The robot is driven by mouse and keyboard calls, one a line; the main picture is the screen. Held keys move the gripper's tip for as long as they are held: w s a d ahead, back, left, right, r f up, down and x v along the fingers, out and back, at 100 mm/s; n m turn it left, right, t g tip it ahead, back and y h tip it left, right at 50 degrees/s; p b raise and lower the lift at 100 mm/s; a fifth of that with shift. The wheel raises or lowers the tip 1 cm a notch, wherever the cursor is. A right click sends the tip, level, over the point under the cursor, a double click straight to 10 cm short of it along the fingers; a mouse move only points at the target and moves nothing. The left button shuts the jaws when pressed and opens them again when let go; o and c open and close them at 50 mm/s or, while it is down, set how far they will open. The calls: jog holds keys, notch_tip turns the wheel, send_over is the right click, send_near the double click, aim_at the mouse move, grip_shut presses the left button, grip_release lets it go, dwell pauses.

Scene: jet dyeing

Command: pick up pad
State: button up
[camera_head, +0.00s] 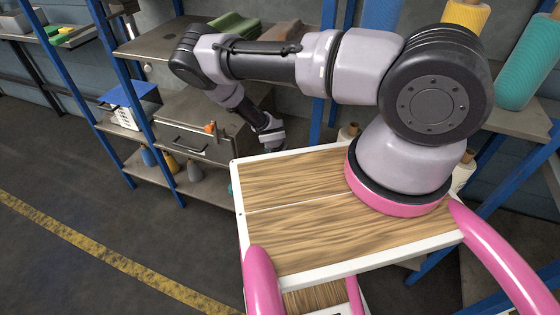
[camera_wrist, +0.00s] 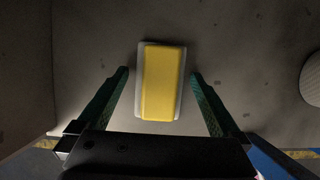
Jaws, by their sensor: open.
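The pad is a yellow block (camera_wrist: 163,82) with a pale grey-white layer showing along its edges. In the wrist view it lies on a dull grey surface (camera_wrist: 240,60), its long side running away from my wrist. My gripper (camera_wrist: 160,74) is open, with one dark green finger on each side of the pad. A gap shows between the pad and each finger. In the head view my arm reaches down beside the shelving; the fingers and the pad are hidden there.
A pale round object (camera_wrist: 312,80) stands at the right edge of the wrist view. The head view shows a metal drawer unit (camera_head: 190,130), a white basket (camera_head: 128,112), several bottles (camera_head: 170,162) on a low shelf and blue shelf posts (camera_head: 130,70). Open floor (camera_head: 110,215) lies at the left.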

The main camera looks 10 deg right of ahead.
jog(key=shift+f, duration=0.15)
dwell(0.3)
jog(key=c, duration=1.4)
jog(key=shift+r, duration=0.45)
notch_tip(320, 180, up, 3)
jog(key=shift+r, duration=0.2)
jog(key=s+a, duration=0.3)
jog(key=s, duration=0.2)
jog(key=s+a, duration=0.3)
jog(key=s, duration=0.2)
jog(key=s+a, duration=0.4)
jog(key=s, duration=0.1)
jog(key=shift+f, duration=0.2)
